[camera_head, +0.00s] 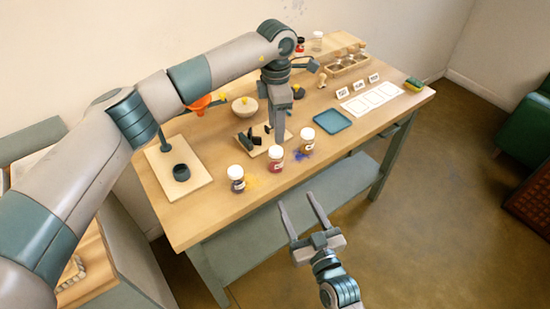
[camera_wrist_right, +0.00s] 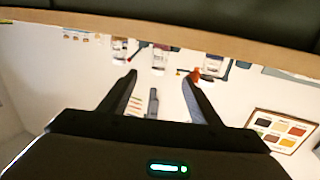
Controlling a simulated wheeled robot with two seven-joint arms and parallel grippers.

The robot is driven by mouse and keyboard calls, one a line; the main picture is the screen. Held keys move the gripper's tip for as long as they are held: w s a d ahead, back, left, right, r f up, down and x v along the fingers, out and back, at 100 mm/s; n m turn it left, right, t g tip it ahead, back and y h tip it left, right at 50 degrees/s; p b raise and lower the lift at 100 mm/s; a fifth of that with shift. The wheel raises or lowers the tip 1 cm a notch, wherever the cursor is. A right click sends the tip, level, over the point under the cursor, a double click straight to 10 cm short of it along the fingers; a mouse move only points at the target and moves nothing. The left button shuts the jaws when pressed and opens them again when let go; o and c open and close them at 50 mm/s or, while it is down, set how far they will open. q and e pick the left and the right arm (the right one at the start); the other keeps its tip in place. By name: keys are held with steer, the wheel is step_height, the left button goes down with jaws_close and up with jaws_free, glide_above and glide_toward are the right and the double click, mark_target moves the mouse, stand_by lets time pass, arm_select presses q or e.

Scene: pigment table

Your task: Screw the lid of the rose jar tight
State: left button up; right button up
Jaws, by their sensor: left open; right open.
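The rose jar (camera_head: 276,160) is the middle one of three small jars near the table's front edge, with reddish contents and a pale top. Whether its lid is fully seated is too small to tell. My left gripper (camera_head: 279,138) points down just above and behind the rose jar. It is open, though its fingers overlap from this angle, and I see nothing held. My right gripper (camera_head: 297,196) is open and empty in front of the table edge, apart from the jars. Its spread fingers (camera_wrist_right: 160,78) also show in the right wrist view.
A dark blue jar (camera_head: 237,180) and an orange jar (camera_head: 307,141) flank the rose jar. A blue tray (camera_head: 332,121) lies to the right, and a board with a dark cup (camera_head: 181,172) to the left. The wooden table's front edge (camera_head: 225,228) is near my right gripper.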

mark_target(279, 165)
stand_by(0.4)
steer(key=x, duration=1.7)
steer(key=shift+w, duration=0.2)
jaws_close()
